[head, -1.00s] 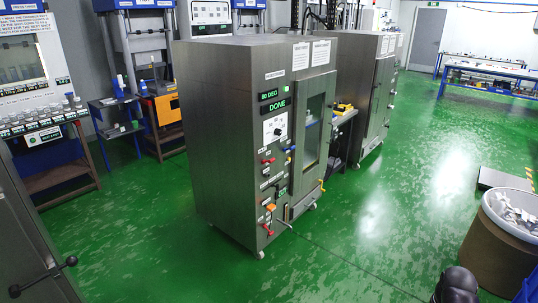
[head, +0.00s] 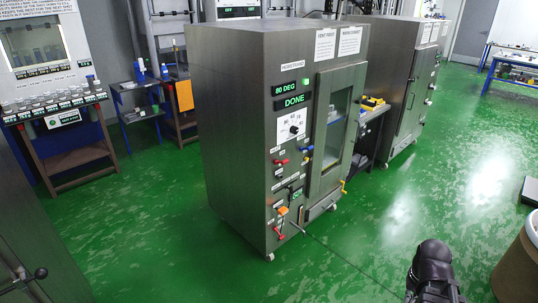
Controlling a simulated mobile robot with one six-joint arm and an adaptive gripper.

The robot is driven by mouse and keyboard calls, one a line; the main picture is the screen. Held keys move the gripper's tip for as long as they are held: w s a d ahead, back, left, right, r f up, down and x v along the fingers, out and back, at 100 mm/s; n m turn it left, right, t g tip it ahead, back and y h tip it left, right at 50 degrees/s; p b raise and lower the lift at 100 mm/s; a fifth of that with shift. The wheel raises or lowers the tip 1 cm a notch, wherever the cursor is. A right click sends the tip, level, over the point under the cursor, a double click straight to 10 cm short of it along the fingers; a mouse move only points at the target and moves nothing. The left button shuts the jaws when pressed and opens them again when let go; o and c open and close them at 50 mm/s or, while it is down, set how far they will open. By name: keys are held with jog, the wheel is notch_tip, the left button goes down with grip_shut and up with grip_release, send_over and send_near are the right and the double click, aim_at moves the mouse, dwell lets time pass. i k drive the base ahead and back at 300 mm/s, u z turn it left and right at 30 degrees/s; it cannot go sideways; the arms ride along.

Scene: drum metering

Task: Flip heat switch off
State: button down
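The heat switch is on the control panel of the grey metal cabinet (head: 240,150), but its label is too small to read, so I cannot tell which control it is. The panel has a red lever (head: 281,162), a blue handle (head: 306,149), an orange handle (head: 282,211) and a lower red handle (head: 279,235). Green displays above read "80 DEG" and "DONE" (head: 293,101). A black part of my arm, apparently my gripper (head: 433,265), shows at the bottom right, apart from the cabinet. I cannot make out its fingertips.
A dial (head: 294,129) sits above the levers, beside the windowed door (head: 334,130). A yellow handle (head: 343,187) sticks out below the door. A second cabinet (head: 405,80) stands behind. A drum (head: 518,262) is at the right edge. Green floor in front of the cabinet is clear.

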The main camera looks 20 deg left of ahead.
aim_at(285, 160)
jog(key=u, duration=0.6)
jog(key=i, duration=0.85)
jog(key=u, duration=0.4)
